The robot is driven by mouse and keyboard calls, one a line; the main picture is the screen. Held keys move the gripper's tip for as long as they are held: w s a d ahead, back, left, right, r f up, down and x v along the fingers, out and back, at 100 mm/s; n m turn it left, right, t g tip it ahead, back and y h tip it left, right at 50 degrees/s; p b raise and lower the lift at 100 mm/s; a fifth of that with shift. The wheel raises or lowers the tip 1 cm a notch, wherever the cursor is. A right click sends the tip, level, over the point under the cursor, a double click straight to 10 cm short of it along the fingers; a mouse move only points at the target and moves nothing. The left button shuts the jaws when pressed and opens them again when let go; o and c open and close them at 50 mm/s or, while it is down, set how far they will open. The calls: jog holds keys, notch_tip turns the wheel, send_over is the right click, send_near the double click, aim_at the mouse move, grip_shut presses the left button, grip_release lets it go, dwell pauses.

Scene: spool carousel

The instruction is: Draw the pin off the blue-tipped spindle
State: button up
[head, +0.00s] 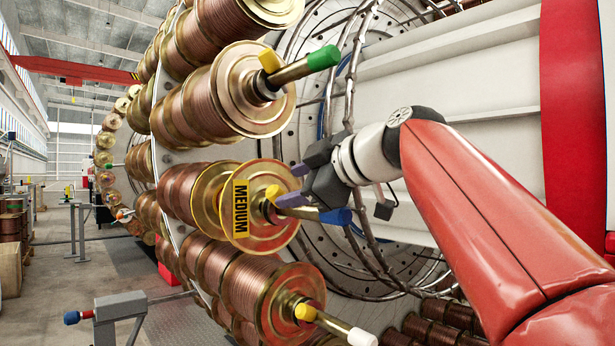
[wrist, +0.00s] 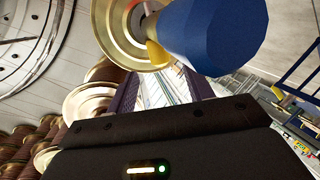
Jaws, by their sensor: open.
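The blue-tipped spindle (head: 336,216) sticks out of the middle copper spool, which carries a yellow MEDIUM label (head: 240,208). A yellow pin (head: 272,192) sits at the spindle's base, close to the spool's gold flange. My gripper (head: 292,185) is beside the spindle, its two purple fingers apart and pointing toward the pin. In the wrist view, the blue tip (wrist: 212,38) looms large at the top. The yellow pin (wrist: 157,56) shows partly behind it, just beyond the gap between my open fingers (wrist: 158,80). I cannot tell whether the fingers touch anything.
A green-tipped spindle (head: 322,58) with a yellow pin (head: 270,60) projects above. A white-tipped spindle (head: 360,337) with a yellow pin (head: 305,312) projects below. Grey cables (head: 350,90) run behind my gripper. A grey stand (head: 120,306) is at the lower left.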

aim_at(278, 191)
jog(key=shift+x, duration=2.05)
jog(key=shift+s, duration=0.1)
jog(key=shift+c, duration=0.4)
jog(key=c, duration=1)
jog(key=shift+y, duration=0.3)
jog(key=shift+s+a+r+p, duration=0.25)
jog(key=shift+r+p, duration=0.2)
jog(key=shift+r, duration=0.15)
jog(key=shift+s+a+r+p, duration=0.2)
jog(key=shift+r+p, duration=0.3)
jog(key=shift+r, duration=0.15)
jog(key=shift+s+a+r+p, duration=0.25)
jog(key=shift+r+p, duration=0.2)
jog(key=shift+r, duration=0.15)
grip_shut()
jog(key=shift+m, duration=0.5)
jog(key=shift+s+a+r+p, duration=0.35)
jog(key=shift+a+r+p, duration=0.25)
jog(key=shift+a, duration=0.15)
jog(key=shift+s+a+r+p, duration=0.4)
jog(key=shift+a+r+p, duration=0.15)
jog(key=shift+a+r, duration=0.15)
